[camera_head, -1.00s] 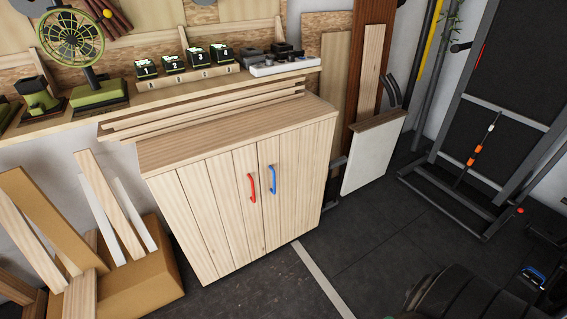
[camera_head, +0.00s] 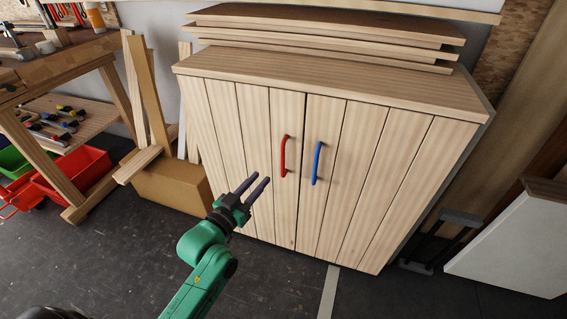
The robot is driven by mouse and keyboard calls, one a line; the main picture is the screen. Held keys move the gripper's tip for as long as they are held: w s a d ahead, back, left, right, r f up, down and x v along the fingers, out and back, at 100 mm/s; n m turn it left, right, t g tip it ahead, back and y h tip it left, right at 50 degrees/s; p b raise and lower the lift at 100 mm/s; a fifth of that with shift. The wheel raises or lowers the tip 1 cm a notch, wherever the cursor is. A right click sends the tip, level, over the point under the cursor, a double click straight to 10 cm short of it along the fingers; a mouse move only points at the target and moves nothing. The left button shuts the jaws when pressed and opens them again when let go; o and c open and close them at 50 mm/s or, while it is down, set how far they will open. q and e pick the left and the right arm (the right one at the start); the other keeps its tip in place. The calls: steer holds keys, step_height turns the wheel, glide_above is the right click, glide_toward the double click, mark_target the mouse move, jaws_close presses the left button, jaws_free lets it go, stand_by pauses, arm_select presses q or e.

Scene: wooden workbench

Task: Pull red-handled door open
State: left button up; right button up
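A wooden cabinet (camera_head: 370,95) with two plank doors stands against the wall, both doors closed. The red handle (camera_head: 284,156) is on the left door (camera_head: 228,130), close to the middle seam. The blue handle (camera_head: 317,163) is on the right door (camera_head: 365,170). My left gripper (camera_head: 258,183), on a green arm from the lower left, is in front of the left door, below and left of the red handle. Its two dark fingers are apart with nothing between them, and it does not appear to touch the handle. My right gripper is not in view.
A cardboard box (camera_head: 168,187) with upright boards stands left of the cabinet. Farther left are a workbench (camera_head: 62,62) and red bins (camera_head: 80,170). A white panel (camera_head: 515,245) leans at the right. The dark floor before the cabinet is clear.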

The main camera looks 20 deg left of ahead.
mark_target(282, 154)
arm_select(q)
steer(key=b+x, duration=0.1)
steer(key=x, duration=1.2)
steer(key=shift+w+d+b, duration=0.1)
steer(key=shift+b, duration=0.3)
jaws_close()
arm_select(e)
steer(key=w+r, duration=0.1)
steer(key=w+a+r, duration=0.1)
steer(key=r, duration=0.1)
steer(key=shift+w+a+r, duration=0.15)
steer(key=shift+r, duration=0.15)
